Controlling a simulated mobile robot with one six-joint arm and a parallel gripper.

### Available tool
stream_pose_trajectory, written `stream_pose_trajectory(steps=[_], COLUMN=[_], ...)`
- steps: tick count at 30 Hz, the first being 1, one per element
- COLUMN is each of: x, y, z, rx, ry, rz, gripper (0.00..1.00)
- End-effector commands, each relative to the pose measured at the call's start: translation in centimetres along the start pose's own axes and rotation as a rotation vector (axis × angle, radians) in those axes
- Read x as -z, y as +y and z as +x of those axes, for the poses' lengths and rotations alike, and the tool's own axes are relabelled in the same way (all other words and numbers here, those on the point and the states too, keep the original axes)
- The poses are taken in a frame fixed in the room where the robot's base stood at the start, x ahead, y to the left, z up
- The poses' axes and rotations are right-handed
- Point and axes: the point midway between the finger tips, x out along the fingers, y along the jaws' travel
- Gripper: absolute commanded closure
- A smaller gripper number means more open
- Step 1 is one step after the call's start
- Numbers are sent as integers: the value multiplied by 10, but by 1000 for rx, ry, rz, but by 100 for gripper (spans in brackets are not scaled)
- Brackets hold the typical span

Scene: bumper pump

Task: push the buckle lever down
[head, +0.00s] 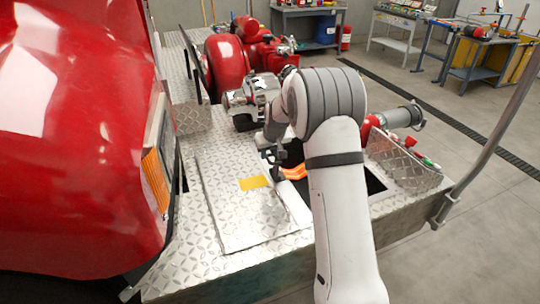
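My gripper (277,160) is small and partly dark in the head view, pointing down over the bumper deck at the near edge of a dark opening. My pale arm stands in front of it and hides part of that area. I cannot tell whether its fingers are apart. A bright orange piece (294,172) lies just right of and below the gripper, beside the opening; it may be part of a strap or buckle. I cannot make out the buckle lever itself, and contact with the gripper cannot be judged.
The diamond-plate deck (221,210) carries a flat lid with a yellow label (254,183). A red vehicle body (75,150) stands at left. A red pump (228,65) sits behind. A metal pipe fitting (405,115) and a post (495,115) are at right. Workbenches stand far back.

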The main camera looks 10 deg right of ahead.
Motion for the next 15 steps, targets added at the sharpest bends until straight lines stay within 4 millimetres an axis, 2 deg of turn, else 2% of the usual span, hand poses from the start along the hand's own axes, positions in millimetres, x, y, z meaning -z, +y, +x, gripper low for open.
stream_pose_trajectory(steps=[3,6,15], x=[0,0,0], y=[0,0,1], z=[16,23,27], rx=[0,0,0], ry=[-1,0,1], rz=[0,1,1], gripper=[67,67,67])
